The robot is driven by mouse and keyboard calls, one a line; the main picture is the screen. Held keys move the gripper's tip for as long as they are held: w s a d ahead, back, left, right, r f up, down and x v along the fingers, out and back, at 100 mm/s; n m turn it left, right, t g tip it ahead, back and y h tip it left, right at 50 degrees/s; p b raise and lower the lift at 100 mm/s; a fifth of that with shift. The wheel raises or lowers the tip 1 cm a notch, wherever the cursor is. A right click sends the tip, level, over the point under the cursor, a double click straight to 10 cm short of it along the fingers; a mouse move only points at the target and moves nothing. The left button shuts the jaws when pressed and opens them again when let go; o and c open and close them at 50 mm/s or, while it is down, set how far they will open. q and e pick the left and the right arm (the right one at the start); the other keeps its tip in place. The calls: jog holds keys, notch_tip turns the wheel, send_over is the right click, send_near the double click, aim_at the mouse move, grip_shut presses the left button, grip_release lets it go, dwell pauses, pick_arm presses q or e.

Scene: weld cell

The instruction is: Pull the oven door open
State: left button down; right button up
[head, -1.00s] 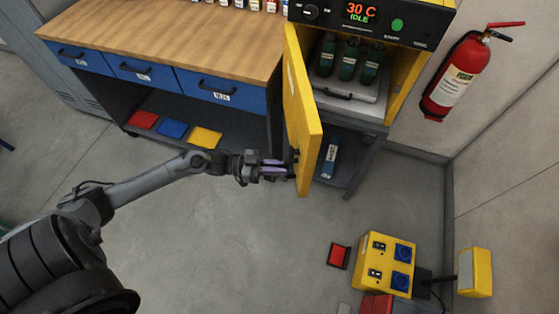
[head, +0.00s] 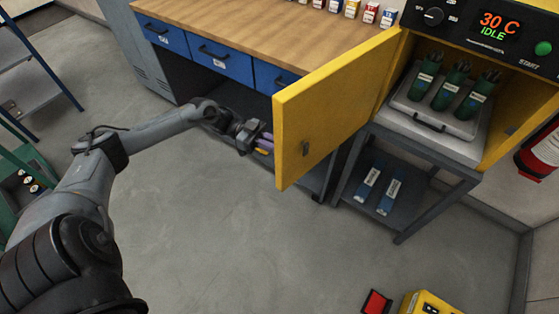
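The oven (head: 447,57) stands at the upper right, with a lit panel reading 30 C IDLE. My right gripper is not in view.
A tray (head: 437,122) with green canisters is inside the oven. Blue packs (head: 379,190) lie on the stand's shelf below. A workbench (head: 250,32) with blue drawers stands behind the door and my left arm. The middle floor is clear. A fire extinguisher (head: 543,150) hangs at right.

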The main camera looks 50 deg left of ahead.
pick_arm(q)
jog(key=shift+w+a+f, duration=0.1)
jog(key=shift+w+a, duration=0.05)
jog(key=shift+a, duration=0.25)
jog(key=shift+w+a+f, duration=0.1)
jog(key=shift+a, duration=0.3)
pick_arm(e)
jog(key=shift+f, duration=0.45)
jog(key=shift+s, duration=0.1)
pick_arm(q)
jog(key=c, duration=1.4)
grip_release()
jog(key=shift+w+d, duration=0.15)
jog(key=shift+w, duration=0.05)
jog(key=shift+o, duration=1.3)
jog(key=shift+w+d+r, duration=0.15)
jog(key=shift+w, duration=0.3)
jog(key=shift+w+d, duration=0.1)
jog(key=shift+w, duration=0.05)
jog(key=shift+s+r, duration=0.15)
jog(key=shift+s, duration=0.05)
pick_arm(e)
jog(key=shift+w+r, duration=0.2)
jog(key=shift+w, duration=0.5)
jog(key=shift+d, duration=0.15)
